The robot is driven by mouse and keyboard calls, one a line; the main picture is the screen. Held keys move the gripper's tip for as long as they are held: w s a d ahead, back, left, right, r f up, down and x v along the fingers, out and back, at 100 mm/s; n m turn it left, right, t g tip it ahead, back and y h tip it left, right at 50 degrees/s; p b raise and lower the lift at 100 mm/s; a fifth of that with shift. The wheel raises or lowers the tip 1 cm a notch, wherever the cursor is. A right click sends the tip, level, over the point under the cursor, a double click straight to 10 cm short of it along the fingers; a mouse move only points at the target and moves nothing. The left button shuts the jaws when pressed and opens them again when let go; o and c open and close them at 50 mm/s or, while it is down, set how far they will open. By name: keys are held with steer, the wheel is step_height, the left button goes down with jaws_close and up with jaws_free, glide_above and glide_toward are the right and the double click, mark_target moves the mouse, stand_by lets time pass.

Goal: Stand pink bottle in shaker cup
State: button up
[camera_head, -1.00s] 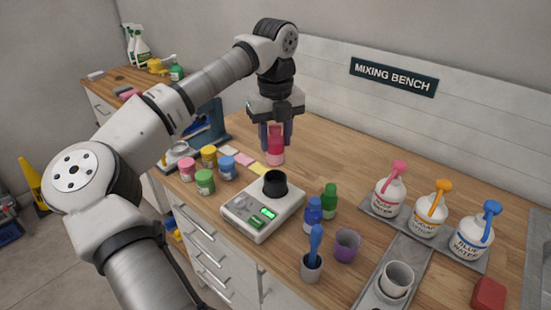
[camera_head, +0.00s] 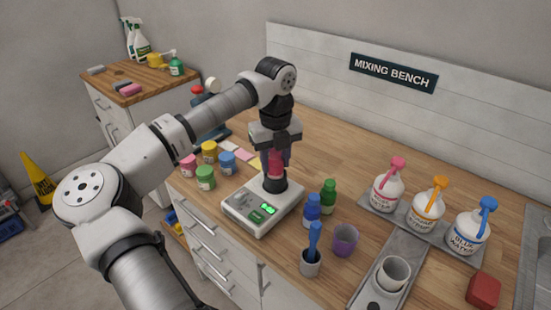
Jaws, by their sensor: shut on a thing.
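My gripper (camera_head: 276,158) points down and is shut on the pink bottle (camera_head: 275,166), which is upright between the fingers. The bottle is in line with the black cup (camera_head: 274,183), which looks like the shaker cup and stands on a white scale (camera_head: 262,207). The bottle's lower end meets or overlaps the cup's rim in this view. The cup's mouth is hidden, so I cannot tell how far the bottle is inside or whether it touches the cup.
Blue (camera_head: 312,210) and green (camera_head: 328,194) bottles stand right of the scale. A purple cup (camera_head: 345,240) and a grey cup (camera_head: 311,262) with a blue tool stand in front. Several paint jars (camera_head: 205,178) are left. Pump bottles (camera_head: 387,192) stand right.

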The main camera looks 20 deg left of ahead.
steer(key=shift+f, duration=0.25)
steer(key=o, duration=1)
steer(key=shift+r, duration=0.15)
steer(key=shift+r, duration=0.1)
steer(key=shift+r+p, duration=0.3)
steer(key=shift+p, duration=0.15)
step_height(320, 180, up, 12)
steer(key=b, duration=0.2)
steer(key=shift+f+b, duration=0.1)
steer(key=shift+b, duration=0.3)
